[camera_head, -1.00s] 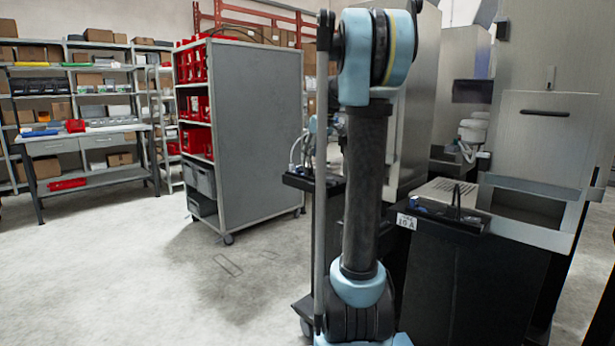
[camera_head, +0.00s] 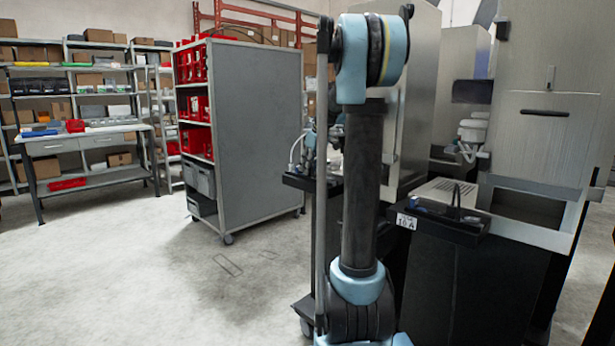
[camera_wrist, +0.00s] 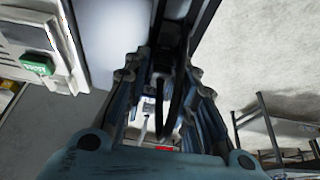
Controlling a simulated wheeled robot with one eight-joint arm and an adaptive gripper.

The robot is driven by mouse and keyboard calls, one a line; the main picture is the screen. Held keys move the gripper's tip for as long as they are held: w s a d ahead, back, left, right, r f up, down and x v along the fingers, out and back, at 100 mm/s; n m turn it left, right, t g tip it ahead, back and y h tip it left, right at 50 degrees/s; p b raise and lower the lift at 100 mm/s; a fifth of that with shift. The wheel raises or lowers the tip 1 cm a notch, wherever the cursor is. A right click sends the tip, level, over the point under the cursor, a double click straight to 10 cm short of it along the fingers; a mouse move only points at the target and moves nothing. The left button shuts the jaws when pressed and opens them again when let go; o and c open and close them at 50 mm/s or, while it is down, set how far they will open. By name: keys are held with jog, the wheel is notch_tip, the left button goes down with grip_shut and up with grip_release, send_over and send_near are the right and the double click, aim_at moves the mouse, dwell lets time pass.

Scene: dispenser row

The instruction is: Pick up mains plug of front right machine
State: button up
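In the wrist view my gripper (camera_wrist: 163,78) shows from behind, with its two blue-grey fingers apart. A black curved cable or strip (camera_wrist: 176,100) runs through the view between the fingers; I cannot tell whether they touch it. No mains plug can be made out clearly. In the head view my gripper is mostly hidden behind my arm, near a black ledge (camera_head: 300,183).
A grey trolley (camera_head: 262,130) with red bins stands left of my arm. A workbench (camera_head: 95,142) and shelves are at the far left. The floor (camera_head: 130,270) between is clear. In the wrist view a panel with a green button (camera_wrist: 37,64) is at left.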

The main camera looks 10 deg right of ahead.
grip_shut()
notch_tip(320, 180, up, 10)
dwell(0.6)
jog(key=shift+r, duration=1.1)
dwell(1.0)
notch_tip(320, 180, up, 3)
jog(key=shift+f, duration=0.1)
dwell(0.4)
